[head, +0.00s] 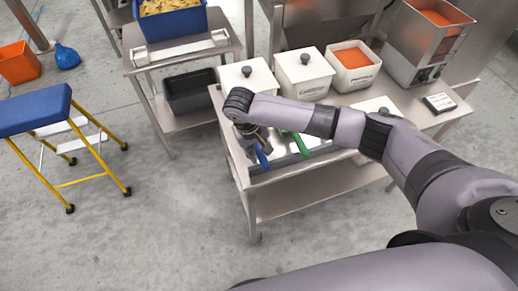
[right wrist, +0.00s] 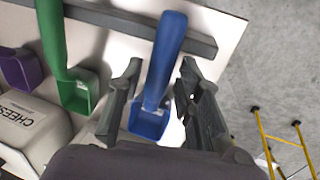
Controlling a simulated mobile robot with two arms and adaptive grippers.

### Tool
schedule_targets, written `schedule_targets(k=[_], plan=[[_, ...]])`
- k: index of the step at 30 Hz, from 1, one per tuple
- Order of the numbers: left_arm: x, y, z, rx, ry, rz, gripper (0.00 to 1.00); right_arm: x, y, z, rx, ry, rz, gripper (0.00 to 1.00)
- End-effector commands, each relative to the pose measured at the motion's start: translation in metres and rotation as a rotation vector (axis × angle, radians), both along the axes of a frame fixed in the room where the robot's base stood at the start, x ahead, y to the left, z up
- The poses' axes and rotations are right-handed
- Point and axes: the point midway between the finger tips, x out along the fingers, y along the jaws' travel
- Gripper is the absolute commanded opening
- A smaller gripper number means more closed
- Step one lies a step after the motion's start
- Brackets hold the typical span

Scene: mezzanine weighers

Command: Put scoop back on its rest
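The blue scoop (right wrist: 166,50) lies with its handle across a grey bar (right wrist: 115,22) in the right wrist view, its bowl on the weighing-table side. In the head view its handle (head: 262,157) sticks out at the table's front left. My right gripper (right wrist: 160,80) is open, one finger on each side of the scoop, with narrow gaps showing. In the head view the right gripper (head: 264,143) is just above the blue handle, partly hidden by my wrist. A green scoop (right wrist: 52,35) and a purple scoop (right wrist: 20,70) lie beside it. My left gripper is not in view.
White lidded bins (head: 304,73) and an open bin of orange food (head: 352,68) stand behind on the steel table (head: 330,172). A hopper (head: 425,40) and a small scale display (head: 439,103) are at right. A blue-topped yellow step stool (head: 35,110) stands left on open floor.

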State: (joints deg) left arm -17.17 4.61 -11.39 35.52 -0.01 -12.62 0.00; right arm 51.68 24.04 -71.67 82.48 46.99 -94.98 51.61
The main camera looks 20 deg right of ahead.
Motion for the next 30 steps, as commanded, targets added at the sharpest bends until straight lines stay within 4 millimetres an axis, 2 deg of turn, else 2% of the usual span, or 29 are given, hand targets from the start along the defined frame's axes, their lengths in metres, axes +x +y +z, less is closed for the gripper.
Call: schedule_targets(k=[3, 14, 17, 30], plan=[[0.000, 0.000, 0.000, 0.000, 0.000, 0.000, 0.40, 0.000, 0.000, 0.000, 0.000, 0.000, 0.000, 0.41], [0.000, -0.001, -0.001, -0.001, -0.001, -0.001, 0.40, 0.001, 0.001, 0.006, 0.000, -0.001, -0.001, 0.41], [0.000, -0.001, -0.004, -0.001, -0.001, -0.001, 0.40, 0.001, 0.004, 0.019, 0.002, -0.003, 0.000, 0.41], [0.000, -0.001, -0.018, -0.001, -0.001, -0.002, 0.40, -0.002, 0.023, 0.104, 0.002, -0.002, -0.001, 0.41]])
